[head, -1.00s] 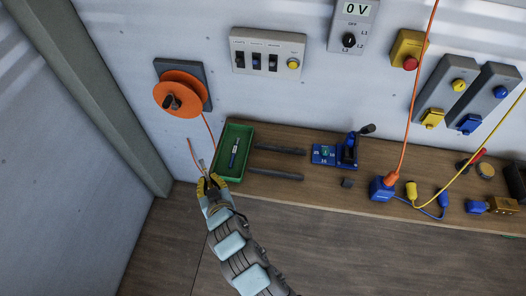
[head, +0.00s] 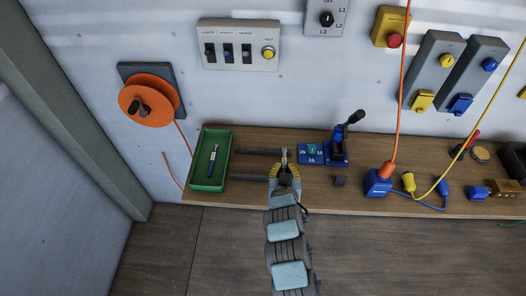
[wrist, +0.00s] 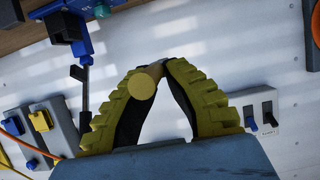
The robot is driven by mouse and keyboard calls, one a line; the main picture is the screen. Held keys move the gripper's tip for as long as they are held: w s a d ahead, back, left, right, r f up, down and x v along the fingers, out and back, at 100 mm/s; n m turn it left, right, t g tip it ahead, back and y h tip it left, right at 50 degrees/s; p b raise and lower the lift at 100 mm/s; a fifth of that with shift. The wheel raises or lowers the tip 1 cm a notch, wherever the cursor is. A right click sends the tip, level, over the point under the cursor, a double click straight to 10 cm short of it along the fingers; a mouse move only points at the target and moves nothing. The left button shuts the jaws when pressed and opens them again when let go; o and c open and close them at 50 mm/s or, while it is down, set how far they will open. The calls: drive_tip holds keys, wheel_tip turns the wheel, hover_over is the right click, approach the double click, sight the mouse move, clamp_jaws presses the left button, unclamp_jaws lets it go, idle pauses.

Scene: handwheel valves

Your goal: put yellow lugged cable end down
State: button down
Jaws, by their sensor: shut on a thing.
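My gripper (head: 285,169) has yellow ribbed fingers and is shut on the yellow lugged cable end (wrist: 143,87), which shows in the wrist view as a dull yellow round piece between the fingertips. In the head view a small greyish tip (head: 284,154) sticks out past the fingers, toward the wall. I cannot tell whether the cable end touches the bench. The rest of its cable is not visible.
A green tray (head: 224,160) with a blue-and-white tool lies left. Farther right stand a blue socket box (head: 377,184) and hanging orange and yellow cables. An orange reel (head: 150,100) is on the wall.

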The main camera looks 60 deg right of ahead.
idle(0.3)
drive_tip(key=w+d+f+b, duration=0.1)
drive_tip(key=w+d+f, duration=0.1)
drive_tip(key=w, duration=0.1)
drive_tip(key=w+d+f+b, duration=0.2)
drive_tip(key=w+d+f, duration=0.1)
drive_tip(key=w+d+f+b, duration=0.2)
drive_tip(key=w+f, duration=0.1)
drive_tip(key=shift+w+d, duration=0.15)
drive_tip(key=shift+w, duration=0.25)
drive_tip(key=shift+w+d+f+b, duration=0.4)
drive_tip(key=shift+w+f, duration=0.25)
drive_tip(key=shift+f, duration=0.2)
drive_tip(key=shift+w+d+f, duration=0.1)
drive_tip(key=shift+d+f, duration=0.05)
drive_tip(key=shift+f, duration=1.25)
drive_tip(key=shift+f+b, duration=0.15)
drive_tip(key=shift+b, duration=0.15)
drive_tip(key=c, duration=1.2)
unclamp_jaws()
drive_tip(key=shift+c, duration=0.2)
